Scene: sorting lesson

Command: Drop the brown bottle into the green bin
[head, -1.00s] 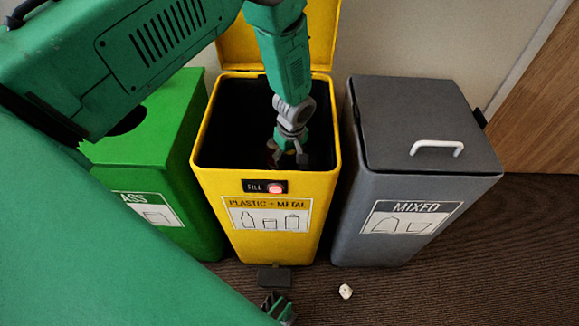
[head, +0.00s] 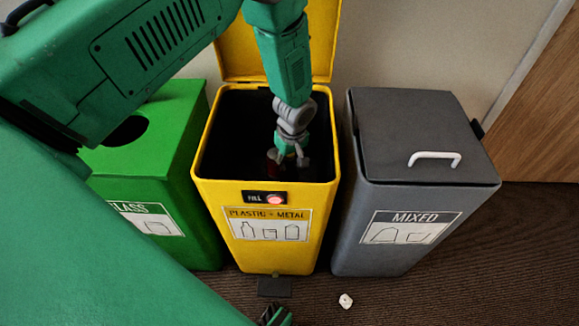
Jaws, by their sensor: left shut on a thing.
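My left gripper (head: 281,160) hangs from its arm inside the open mouth of the yellow bin (head: 238,215), below rim level in the picture. Its fingers are shut on a dark, reddish-brown thing (head: 272,158), probably the brown bottle; it is mostly lost in the dark interior, so its shape is unclear. The green bin (head: 170,150), labelled for glass, stands left of the yellow one. Its top has a round dark hole, and my arm partly covers this bin.
The yellow bin's lid (head: 275,50) stands raised behind, and a red light glows on its FILL panel (head: 265,199). A grey MIXED bin (head: 400,215) with its lid closed stands to the right. A small white scrap (head: 345,301) lies on the brown floor, near a dark pedal (head: 274,286).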

